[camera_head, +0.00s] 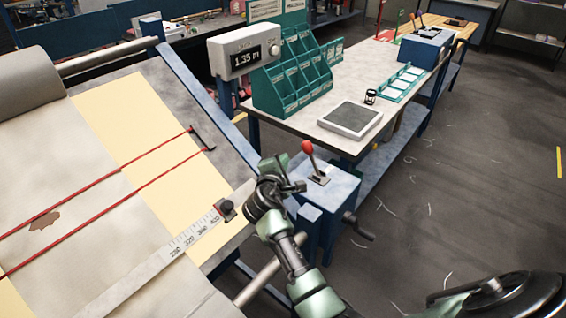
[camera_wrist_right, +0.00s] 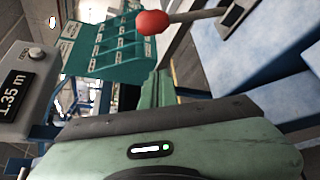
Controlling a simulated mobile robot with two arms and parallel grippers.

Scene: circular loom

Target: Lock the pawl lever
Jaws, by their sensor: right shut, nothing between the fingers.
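A lever with a red knob (camera_head: 307,147) and a metal shaft stands on top of a blue box (camera_head: 330,190), leaning a little to the left in the head view. I take it to be the pawl lever. Its red knob (camera_wrist_right: 152,22) and shaft also show at the top of the right wrist view. My right gripper (camera_head: 292,186) is shut and empty just left of the lever, close to it but apparently apart. My left gripper is not in view.
A crank handle (camera_head: 358,226) sticks out from the blue box's right side. The fabric bed with red cords and a measuring tape (camera_head: 185,240) lies to the left. A display reading 1.35 m (camera_head: 243,56) and a teal bin rack (camera_head: 290,85) stand behind. Open floor is at right.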

